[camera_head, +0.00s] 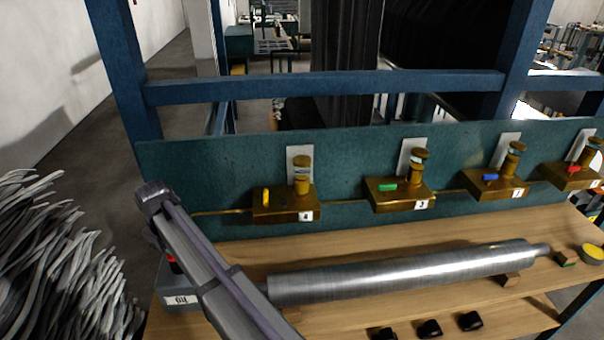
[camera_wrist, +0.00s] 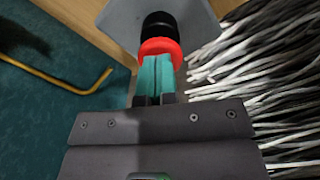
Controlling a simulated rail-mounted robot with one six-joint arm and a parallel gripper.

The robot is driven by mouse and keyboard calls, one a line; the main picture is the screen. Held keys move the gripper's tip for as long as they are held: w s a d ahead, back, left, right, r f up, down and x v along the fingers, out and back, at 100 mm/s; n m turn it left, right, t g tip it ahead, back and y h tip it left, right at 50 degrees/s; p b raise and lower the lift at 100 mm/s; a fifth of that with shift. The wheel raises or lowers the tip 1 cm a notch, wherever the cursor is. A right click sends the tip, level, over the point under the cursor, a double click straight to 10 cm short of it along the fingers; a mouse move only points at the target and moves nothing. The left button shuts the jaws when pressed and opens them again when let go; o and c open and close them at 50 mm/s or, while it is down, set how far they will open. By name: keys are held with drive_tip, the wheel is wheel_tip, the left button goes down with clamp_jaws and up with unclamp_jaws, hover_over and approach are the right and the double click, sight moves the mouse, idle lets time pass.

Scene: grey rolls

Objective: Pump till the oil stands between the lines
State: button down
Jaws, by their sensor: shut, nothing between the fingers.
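The grey oil box (camera_head: 181,299) with an OIL label stands at the table's left end, partly behind my arm. Its red knob on a black collar shows in the wrist view (camera_wrist: 160,47). My gripper (camera_wrist: 155,64) is shut and empty, its teal fingertips at the red knob, seemingly touching it; my arm mostly hides it in the head view. Brass blocks on the teal panel carry sight glasses: block 4 (camera_head: 287,204), block 3 (camera_head: 398,194), block 2 (camera_head: 497,186) and one farther right (camera_head: 570,178). The yellow lever (camera_head: 265,197) stands upright; the green lever (camera_head: 387,186) lies sideways. Oil levels are too small to read.
A long grey metal roll (camera_head: 400,276) lies across the wooden table (camera_head: 245,248). Several black pieces (camera_head: 429,328) lie at the front edge. A yellow round item (camera_head: 593,252) is at the right. Grey strands (camera_head: 60,270) bristle left of the table.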

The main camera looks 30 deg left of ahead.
drive_tip(key=shift+r+p, duration=3.15)
drive_tip(key=shift+r, duration=0.5)
wheel_tip(320, 180, down, 3)
drive_tip(key=m+b, duration=0.3)
drive_tip(key=m, duration=0.9)
drive_tip(key=shift+f, duration=0.15)
drive_tip(key=shift+f+b, duration=2.85)
drive_tip(key=shift+b, duration=0.15)
wheel_tip(320, 180, up, 9)
drive_tip(key=p, duration=0.9)
drive_tip(key=shift+r, duration=0.1)
